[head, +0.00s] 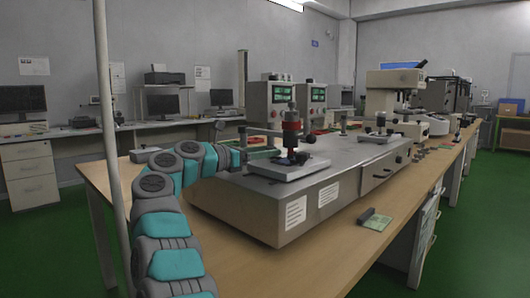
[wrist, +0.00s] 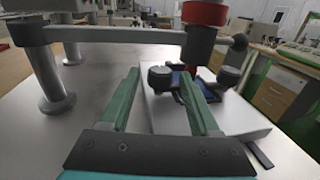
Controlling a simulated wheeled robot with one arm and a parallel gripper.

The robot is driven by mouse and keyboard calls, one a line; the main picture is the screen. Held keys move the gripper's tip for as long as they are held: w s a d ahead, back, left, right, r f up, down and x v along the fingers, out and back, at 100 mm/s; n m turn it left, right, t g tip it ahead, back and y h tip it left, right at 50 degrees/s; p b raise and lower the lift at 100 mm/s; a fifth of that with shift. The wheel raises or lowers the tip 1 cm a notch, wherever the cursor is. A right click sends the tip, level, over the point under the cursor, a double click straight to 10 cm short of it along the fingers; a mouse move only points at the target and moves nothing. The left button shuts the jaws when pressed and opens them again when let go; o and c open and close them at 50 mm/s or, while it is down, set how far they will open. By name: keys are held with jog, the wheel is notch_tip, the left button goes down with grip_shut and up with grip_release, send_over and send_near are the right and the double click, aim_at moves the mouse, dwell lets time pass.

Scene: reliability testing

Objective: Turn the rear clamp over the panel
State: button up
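My gripper (wrist: 159,76) is open in the wrist view, its two green fingers apart and pointing forward. A clamp with a round dark knob (wrist: 160,77) shows between the fingertips; I cannot tell whether they touch it. A second dark knob (wrist: 228,76) stands to the right, beyond the right finger. I cannot tell which is the rear clamp. A small blue panel (wrist: 180,84) lies between the knobs on a pale plate (wrist: 168,117), partly hidden by the right finger. In the head view, the plate (head: 285,173) sits under a red-and-black press head (head: 291,127); my gripper is at its left.
A horizontal bar (wrist: 115,35) with a ball end crosses above the fingers. A metal post (wrist: 52,85) stands at left. The plate rests on a large grey bench unit (head: 300,200). A dark block and green card (head: 376,221) lie on the wooden table.

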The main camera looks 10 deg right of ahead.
jog(key=shift+o, duration=0.2)
jog(key=b+v, duration=0.1)
jog(key=v, duration=0.6)
jog(key=shift+s+a, duration=0.1)
jog(key=shift+a, duration=0.25)
